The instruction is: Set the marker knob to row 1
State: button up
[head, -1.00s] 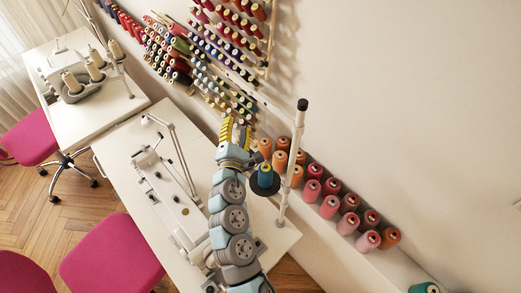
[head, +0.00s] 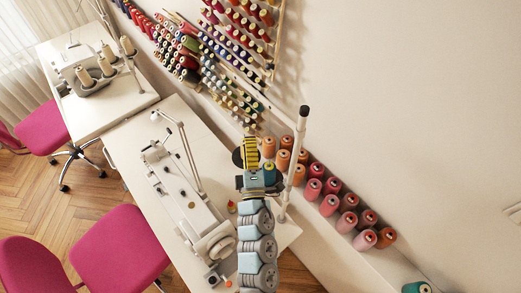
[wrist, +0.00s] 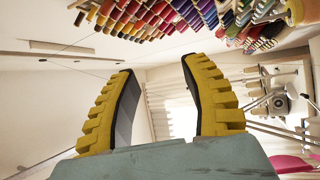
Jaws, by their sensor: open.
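My gripper (head: 251,148) is at the centre of the head view, pointing up-picture toward the thread wall, beside a white pole. In the wrist view its two yellow ribbed fingers (wrist: 157,85) stand apart with nothing between them. I cannot make out a marker knob or numbered rows for certain in either view. A small orange and dark object (head: 213,278) sits at the near end of the sewing machine (head: 190,205); I cannot tell what it is.
The white pole (head: 299,150) rises close on the right of my gripper. Thread spools (head: 238,60) fill the wall rack behind; large cones (head: 348,222) line the ledge at right. The white table (head: 125,150) has bare room at its left. Pink chairs (head: 120,245) stand in front.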

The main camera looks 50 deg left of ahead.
jog(key=shift+s+d+r+m+t+y+p, duration=0.15)
jog(key=shift+d+r+m+y, duration=0.1)
jog(key=shift+d+r+m, duration=0.45)
jog(key=shift+d+r+m+t+y+p, duration=0.25)
jog(key=shift+d+m, duration=0.25)
jog(key=shift+d, duration=0.45)
jog(key=shift+s+d+r+m+t+y+p, duration=0.1)
jog(key=shift+d+r+m+y, duration=0.2)
jog(key=shift+d+r+m, duration=0.4)
jog(key=shift+d+f, duration=0.15)
jog(key=shift+f, duration=0.1)
